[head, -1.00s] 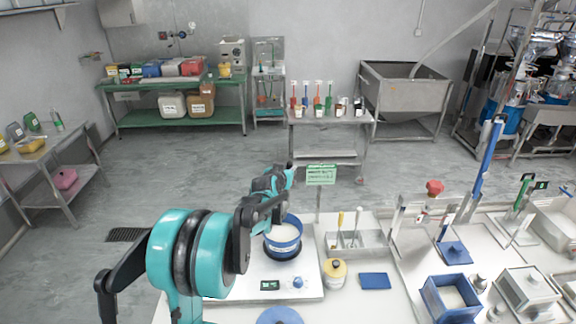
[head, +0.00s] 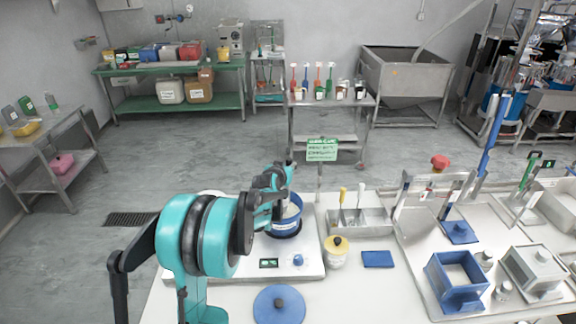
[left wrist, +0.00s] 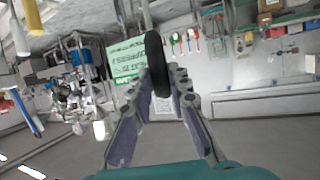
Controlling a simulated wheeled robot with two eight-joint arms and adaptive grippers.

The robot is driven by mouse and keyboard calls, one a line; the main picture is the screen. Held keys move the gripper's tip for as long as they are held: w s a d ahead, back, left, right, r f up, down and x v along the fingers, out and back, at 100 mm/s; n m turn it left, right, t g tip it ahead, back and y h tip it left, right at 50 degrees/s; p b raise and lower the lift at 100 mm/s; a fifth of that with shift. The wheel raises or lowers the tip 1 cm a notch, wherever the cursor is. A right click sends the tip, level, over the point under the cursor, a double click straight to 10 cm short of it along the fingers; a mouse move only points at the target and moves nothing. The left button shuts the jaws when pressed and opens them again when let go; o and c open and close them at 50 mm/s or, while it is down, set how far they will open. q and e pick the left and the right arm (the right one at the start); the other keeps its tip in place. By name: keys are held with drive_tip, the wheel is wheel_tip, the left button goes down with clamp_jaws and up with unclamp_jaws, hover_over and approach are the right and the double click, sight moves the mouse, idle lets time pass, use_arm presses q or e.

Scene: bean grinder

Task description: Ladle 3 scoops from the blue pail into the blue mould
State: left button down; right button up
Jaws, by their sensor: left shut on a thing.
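The blue pail (head: 287,225) stands on a white scale-like base and holds pale contents. The blue mould (head: 457,283) is a square open box at the right, with pale material inside. My left gripper (head: 280,182) is just above the pail and hides its left rim. In the left wrist view my left gripper (left wrist: 164,90) is shut on a black handle (left wrist: 157,62), which looks like the ladle's. The ladle's bowl cannot be made out. My right gripper is not in view.
A round blue lid (head: 279,306) lies in front of the base. A green sign (head: 322,150) rises behind the pail. Bare white table lies left of the mould.

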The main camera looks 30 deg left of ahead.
use_arm(q)
wheel_tip(320, 180, down, 7)
drive_tip(key=b, duration=0.5)
drive_tip(key=shift+f, duration=0.15)
idle(0.8)
wheel_tip(320, 180, up, 16)
drive_tip(key=p, duration=1)
idle(0.4)
idle(0.4)
